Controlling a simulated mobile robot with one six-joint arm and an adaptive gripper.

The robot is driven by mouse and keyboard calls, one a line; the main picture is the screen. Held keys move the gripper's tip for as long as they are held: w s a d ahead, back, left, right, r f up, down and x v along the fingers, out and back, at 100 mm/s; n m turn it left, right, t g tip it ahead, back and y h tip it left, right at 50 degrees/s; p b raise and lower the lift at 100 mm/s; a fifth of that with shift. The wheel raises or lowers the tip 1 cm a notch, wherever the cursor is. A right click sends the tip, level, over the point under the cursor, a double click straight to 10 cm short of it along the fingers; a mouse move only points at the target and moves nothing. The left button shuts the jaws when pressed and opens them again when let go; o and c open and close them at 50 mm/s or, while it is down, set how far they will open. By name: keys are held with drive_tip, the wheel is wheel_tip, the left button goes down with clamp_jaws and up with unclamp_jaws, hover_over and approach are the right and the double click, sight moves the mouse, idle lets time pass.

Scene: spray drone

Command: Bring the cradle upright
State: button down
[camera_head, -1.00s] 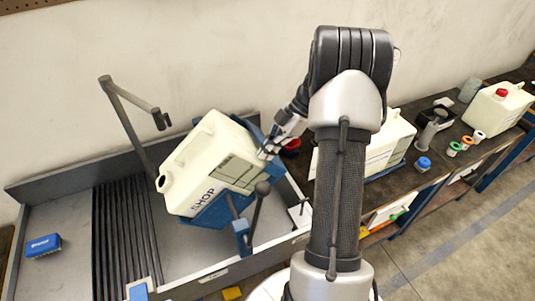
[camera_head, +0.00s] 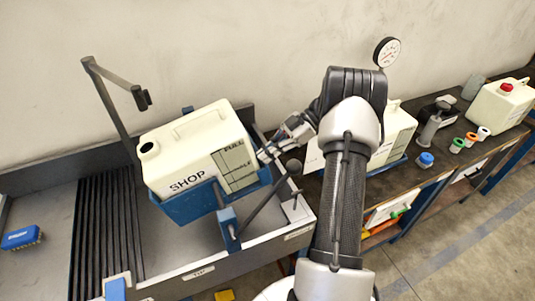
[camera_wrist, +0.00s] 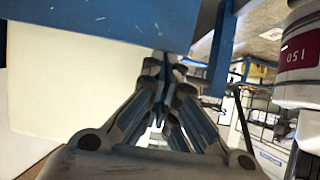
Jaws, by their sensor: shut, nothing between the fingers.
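The blue cradle (camera_head: 190,207) holds a cream jug (camera_head: 192,150) marked SHOP, above the grey tray. The cradle and jug sit only slightly tilted, with the jug's open dark mouth at the upper left. My gripper (camera_head: 266,155) is shut and empty at the right end of the cradle, close to its blue edge; I cannot tell whether it touches. In the wrist view my shut fingers (camera_wrist: 165,65) are just below a blue cradle part (camera_wrist: 120,15), with the cream jug (camera_wrist: 70,85) behind at the left.
A grey stand with a bent arm (camera_head: 115,110) rises behind the cradle. A blue brush (camera_head: 20,237) lies at the tray's left. A dark bench (camera_head: 440,160) on the right carries jugs, coloured caps and a gauge. A dark lever (camera_head: 270,200) stands at the cradle's right front.

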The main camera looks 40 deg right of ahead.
drive_tip(key=shift+s+d+f+y+b, duration=0.1)
drive_tip(key=shift+d+f+y+b, duration=0.15)
drive_tip(key=shift+f+y+b, duration=0.45)
drive_tip(key=shift+f, duration=0.25)
drive_tip(key=shift+r, duration=0.15)
